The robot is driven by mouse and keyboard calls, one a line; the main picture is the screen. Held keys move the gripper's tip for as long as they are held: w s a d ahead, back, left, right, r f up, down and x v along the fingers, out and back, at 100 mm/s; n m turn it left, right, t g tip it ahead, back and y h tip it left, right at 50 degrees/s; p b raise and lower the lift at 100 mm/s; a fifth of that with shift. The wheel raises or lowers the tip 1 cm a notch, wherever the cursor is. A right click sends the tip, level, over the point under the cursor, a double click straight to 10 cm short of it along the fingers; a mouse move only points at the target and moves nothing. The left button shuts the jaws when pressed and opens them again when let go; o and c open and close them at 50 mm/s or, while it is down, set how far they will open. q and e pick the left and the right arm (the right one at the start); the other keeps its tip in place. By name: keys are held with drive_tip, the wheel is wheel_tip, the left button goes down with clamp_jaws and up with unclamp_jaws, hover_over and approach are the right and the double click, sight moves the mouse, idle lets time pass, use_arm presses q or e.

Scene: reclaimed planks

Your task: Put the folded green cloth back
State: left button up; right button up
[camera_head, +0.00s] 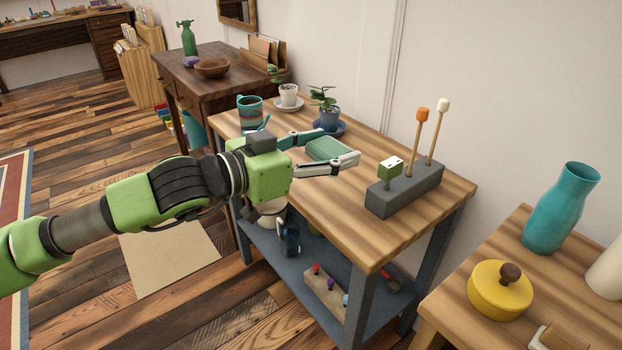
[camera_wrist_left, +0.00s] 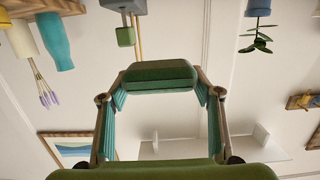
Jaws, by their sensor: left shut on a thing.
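The folded green cloth (camera_head: 325,149) is between the fingers of my left gripper (camera_head: 328,150), over the wooden top of the side table (camera_head: 340,205). In the left wrist view the cloth (camera_wrist_left: 160,75) spans the gap between the fingertips of my left gripper (camera_wrist_left: 160,88), with both fingers against its ends. My left gripper is shut on it. I cannot tell whether the cloth touches the tabletop. My right gripper is in neither view.
A grey block (camera_head: 404,190) with upright pegs stands right of the cloth. A blue potted plant (camera_head: 328,112), a white potted plant (camera_head: 289,94) and a mug (camera_head: 250,110) stand behind it. The table's front middle is bare. A lower shelf (camera_head: 270,262) holds several things.

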use_arm(q)
drive_tip(key=w+a+f, duration=0.1)
drive_tip(key=w+f, duration=0.2)
drive_tip(key=w, duration=0.1)
drive_tip(key=w+a+f+p, duration=0.1)
drive_tip(key=w+f, duration=0.1)
drive_tip(key=w, duration=0.2)
drive_tip(key=w+a+f, duration=0.1)
drive_tip(key=w+f, duration=0.2)
drive_tip(key=w, duration=0.1)
drive_tip(key=shift+w+a+f, duration=0.15)
drive_tip(key=shift+a+f, duration=0.15)
drive_tip(key=shift+a, duration=0.1)
drive_tip(key=shift+w+a+f, duration=0.15)
drive_tip(key=shift+w+f, duration=0.25)
drive_tip(key=shift+f, duration=0.15)
wheel_tip(320, 180, down, 3)
drive_tip(key=shift+r, duration=0.2)
drive_tip(key=shift+f, duration=0.25)
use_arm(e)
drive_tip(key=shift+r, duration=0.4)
